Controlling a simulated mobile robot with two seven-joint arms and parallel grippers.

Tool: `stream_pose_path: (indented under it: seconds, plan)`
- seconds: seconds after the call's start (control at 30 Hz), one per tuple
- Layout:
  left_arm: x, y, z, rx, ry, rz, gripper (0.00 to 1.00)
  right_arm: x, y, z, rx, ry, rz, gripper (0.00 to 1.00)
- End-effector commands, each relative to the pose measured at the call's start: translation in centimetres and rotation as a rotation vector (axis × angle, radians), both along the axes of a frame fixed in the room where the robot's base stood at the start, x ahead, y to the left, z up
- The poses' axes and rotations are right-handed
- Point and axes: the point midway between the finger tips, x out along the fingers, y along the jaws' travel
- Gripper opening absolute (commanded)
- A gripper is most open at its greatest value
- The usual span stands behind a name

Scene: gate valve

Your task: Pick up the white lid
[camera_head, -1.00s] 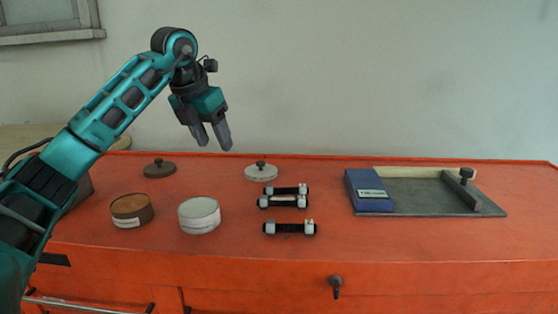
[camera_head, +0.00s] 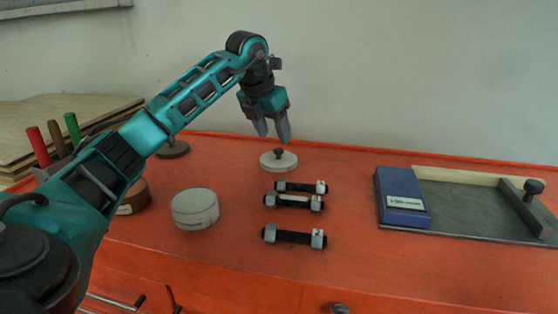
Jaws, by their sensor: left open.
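The white lid (camera_head: 267,162) is a flat pale disc with a dark knob (camera_head: 279,153) on top. It lies on the orange bench top toward the back. My left gripper (camera_head: 273,137) is open and empty, pointing down, and appears just above the knob in the picture. Its fingers look apart from the lid, though the exact gap in depth is hard to tell. The white round container (camera_head: 195,209) stands to the front left of the lid. My right gripper is not in view.
Several dark bars with grey ends (camera_head: 294,237) lie in front of the lid. A blue box (camera_head: 401,196) sits on a grey tray (camera_head: 470,224) at right. A brown lid (camera_head: 173,150) and brown container (camera_head: 134,197) are partly behind my left arm. Boards (camera_head: 100,108) lie at left.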

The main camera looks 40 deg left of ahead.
Motion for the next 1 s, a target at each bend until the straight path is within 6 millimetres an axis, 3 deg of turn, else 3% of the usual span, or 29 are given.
stream_pose_path:
  seconds: [0.17, 0.5, 0.7, 1.0]
  plan:
    - [0.4, 0.1, -0.9, -0.001, 0.001, -0.001, 0.55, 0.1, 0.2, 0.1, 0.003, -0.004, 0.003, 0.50]
    - [2.1, 0.7, -4.9, -0.001, 0.001, -0.001, 0.55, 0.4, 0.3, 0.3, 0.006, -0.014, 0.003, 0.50]
    - [2.2, 0.7, -5.0, 0.000, -0.001, -0.001, 0.55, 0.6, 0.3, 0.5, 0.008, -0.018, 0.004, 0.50]
    - [2.2, 0.7, -5.0, 0.000, -0.001, -0.001, 0.29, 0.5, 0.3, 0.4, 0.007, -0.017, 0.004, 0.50]
